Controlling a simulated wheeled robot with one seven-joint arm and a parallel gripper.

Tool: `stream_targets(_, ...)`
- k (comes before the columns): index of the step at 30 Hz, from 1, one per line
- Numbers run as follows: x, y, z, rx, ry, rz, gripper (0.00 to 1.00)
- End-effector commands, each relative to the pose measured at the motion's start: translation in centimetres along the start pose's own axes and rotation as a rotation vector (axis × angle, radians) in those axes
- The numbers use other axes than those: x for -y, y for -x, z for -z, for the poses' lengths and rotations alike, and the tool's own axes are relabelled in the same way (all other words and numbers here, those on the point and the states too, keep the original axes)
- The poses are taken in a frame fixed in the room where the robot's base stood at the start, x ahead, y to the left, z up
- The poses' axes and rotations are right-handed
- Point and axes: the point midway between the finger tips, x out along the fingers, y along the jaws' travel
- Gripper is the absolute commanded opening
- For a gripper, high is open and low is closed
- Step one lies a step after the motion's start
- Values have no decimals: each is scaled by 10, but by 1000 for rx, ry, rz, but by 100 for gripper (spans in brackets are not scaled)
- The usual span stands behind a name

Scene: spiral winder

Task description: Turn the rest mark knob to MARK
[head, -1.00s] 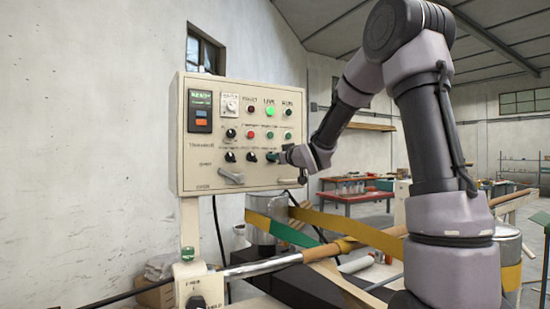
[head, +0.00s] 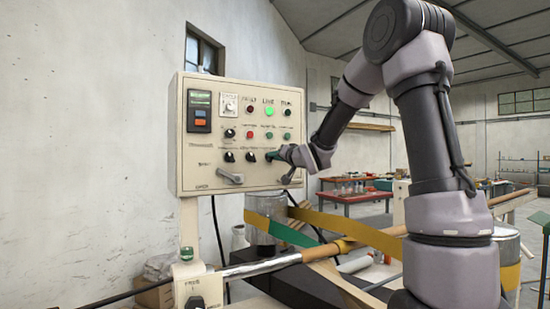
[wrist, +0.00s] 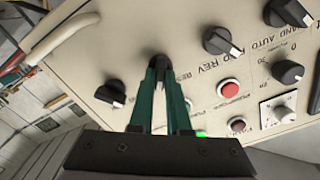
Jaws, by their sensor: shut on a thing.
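The rest mark knob (wrist: 159,63) is a black knob on the cream control panel (wrist: 120,45). Its label is partly covered, with "RES" readable beside it in the wrist view. My gripper (wrist: 160,75) has its green fingers shut on this knob. In the head view my gripper (head: 274,156) is at the lower right of the panel (head: 200,150) and hides the knob. The knob's pointer and the word MARK cannot be made out.
Another black knob (wrist: 112,92), the FWD REV knob (wrist: 222,42) and a red button (wrist: 229,88) sit close around my fingers. A grey handle (head: 231,177) sticks out below. A yellow and green strip (head: 345,230) runs below the panel.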

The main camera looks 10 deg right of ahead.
Motion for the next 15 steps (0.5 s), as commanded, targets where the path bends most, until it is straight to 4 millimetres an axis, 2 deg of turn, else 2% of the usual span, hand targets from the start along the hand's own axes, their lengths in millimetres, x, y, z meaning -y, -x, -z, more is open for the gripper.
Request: stream_targets(15,-1,0,0,0,-58,-1,0)
